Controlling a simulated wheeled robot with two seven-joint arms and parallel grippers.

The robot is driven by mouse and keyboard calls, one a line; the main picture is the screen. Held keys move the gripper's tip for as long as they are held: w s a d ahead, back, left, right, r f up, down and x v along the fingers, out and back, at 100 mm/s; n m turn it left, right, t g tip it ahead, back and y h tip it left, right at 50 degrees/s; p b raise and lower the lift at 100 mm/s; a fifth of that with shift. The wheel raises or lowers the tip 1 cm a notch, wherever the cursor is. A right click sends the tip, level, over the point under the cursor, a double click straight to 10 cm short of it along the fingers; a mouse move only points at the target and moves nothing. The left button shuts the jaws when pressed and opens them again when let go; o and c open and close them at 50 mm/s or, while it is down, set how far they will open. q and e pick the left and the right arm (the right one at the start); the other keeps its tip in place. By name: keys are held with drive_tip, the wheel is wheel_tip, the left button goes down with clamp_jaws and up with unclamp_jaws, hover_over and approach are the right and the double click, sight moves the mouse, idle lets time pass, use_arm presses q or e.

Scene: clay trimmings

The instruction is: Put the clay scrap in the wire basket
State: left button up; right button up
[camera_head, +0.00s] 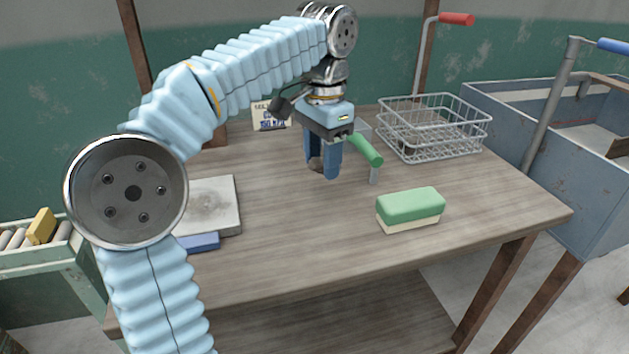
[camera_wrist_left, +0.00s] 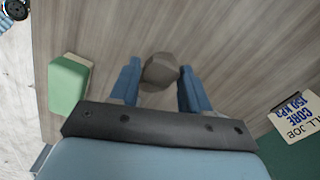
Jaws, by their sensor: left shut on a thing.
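My left gripper (camera_head: 322,170) points down over the middle of the table, its blue fingers shut on a brownish-grey lump, the clay scrap (camera_head: 315,163). In the left wrist view the clay scrap (camera_wrist_left: 160,69) sits between the two fingertips. I cannot tell whether its underside touches the table. My right gripper is not in view.
A green-handled item (camera_head: 366,151) stands just right of the gripper, towards the basket. A green and cream block (camera_head: 410,206) lies at the front right. A grey slab (camera_head: 215,200) lies at left, a printed card (camera_head: 268,116) behind. A blue-grey bin (camera_head: 570,170) stands beyond the right edge.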

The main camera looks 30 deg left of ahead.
sight(313, 193)
use_arm(q)
drive_tip(key=shift+a+f, duration=0.6)
drive_tip(key=shift+f, duration=0.05)
drive_tip(key=shift+a+f+b, duration=0.2)
drive_tip(key=shift+f, duration=0.8)
drive_tip(key=shift+a+f+b, duration=0.15)
drive_tip(key=shift+f+b, duration=0.05)
drive_tip(key=shift+f, duration=0.75)
drive_tip(key=o, duration=1.1)
drive_tip(key=shift+f, duration=0.1)
